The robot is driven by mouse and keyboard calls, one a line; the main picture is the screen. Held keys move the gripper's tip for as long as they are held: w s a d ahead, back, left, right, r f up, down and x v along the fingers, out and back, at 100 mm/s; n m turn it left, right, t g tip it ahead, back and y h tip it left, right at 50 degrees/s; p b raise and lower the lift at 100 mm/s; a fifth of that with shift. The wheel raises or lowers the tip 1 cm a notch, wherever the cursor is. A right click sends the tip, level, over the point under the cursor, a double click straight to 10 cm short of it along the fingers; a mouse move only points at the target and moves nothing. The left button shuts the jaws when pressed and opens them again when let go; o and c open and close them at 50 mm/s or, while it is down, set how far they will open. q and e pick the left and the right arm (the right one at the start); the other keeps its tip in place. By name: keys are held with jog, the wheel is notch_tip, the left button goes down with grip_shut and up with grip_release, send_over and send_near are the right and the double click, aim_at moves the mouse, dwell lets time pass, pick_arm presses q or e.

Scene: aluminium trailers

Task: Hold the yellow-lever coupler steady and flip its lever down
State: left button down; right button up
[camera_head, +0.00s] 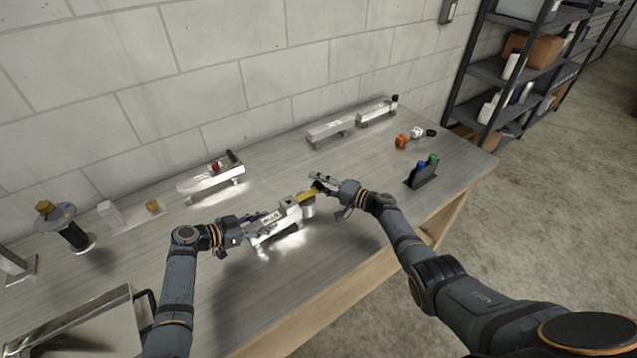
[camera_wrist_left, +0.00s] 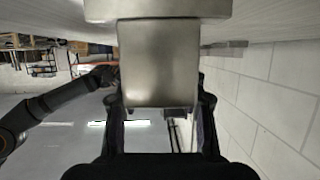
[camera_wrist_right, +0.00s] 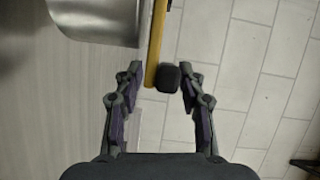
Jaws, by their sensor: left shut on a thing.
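The yellow-lever coupler (camera_head: 291,212) is a pale metal body near the middle of the bench in the head view. Its yellow lever (camera_head: 307,196) is at the right end, beside my right gripper. My left gripper (camera_head: 258,224) is shut on the coupler's body; the left wrist view shows the grey metal (camera_wrist_left: 158,65) between its fingers. My right gripper (camera_head: 321,185) is open. In the right wrist view the lever (camera_wrist_right: 156,45) and a black tip (camera_wrist_right: 169,77) are between its fingers (camera_wrist_right: 160,74), with gaps at the sides. The gripper hides part of the lever in the head view.
Another coupler (camera_head: 210,180) with a red part stands behind, near the wall. Two more metal pieces (camera_head: 330,129) (camera_head: 376,112) stand at the back right. A dark holder (camera_head: 421,178) with blue and green items is to the right. A metal tray (camera_head: 75,325) is front left.

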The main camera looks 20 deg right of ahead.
jog(key=v, duration=1.2)
pick_arm(q)
jog(key=c, duration=0.7)
grip_release()
